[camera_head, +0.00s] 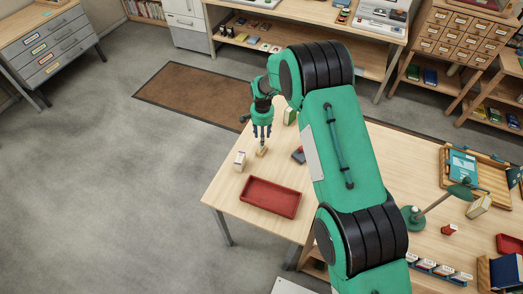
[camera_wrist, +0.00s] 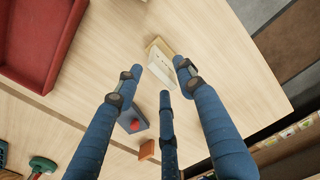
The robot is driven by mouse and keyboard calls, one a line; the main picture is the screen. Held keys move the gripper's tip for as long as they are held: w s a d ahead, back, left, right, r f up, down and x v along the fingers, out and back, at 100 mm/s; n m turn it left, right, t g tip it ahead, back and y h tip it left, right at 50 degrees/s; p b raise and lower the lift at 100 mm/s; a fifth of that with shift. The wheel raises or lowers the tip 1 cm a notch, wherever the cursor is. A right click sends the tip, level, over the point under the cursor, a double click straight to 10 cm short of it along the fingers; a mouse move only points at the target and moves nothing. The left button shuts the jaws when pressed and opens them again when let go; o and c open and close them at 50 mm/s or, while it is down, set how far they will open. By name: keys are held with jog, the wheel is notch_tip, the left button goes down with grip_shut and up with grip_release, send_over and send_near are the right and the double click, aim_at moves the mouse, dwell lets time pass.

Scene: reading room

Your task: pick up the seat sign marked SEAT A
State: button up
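In the wrist view a sign (camera_wrist: 160,72) with a pale face and small dark marks lies just beyond my gripper (camera_wrist: 158,82); the marks are too small to read. My three blue fingers are spread apart with nothing clearly held between them. I cannot tell from the lettering which one is SEAT A.
A red tray (camera_head: 271,180) lies nearby on the wooden table (camera_head: 230,195); its edge shows in the wrist view (camera_wrist: 38,42). A blue item with red (camera_head: 298,156) and an upright pale green-edged thing (camera_head: 290,116) are to the right. My arm hides the table's middle.

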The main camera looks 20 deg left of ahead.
send_over(262, 149)
jog(key=shift+w+f+p, duration=0.15)
jog(key=shift+f, duration=1.05)
jog(key=shift+w+f+p, duration=0.15)
jog(key=shift+f, duration=1)
grip_shut()
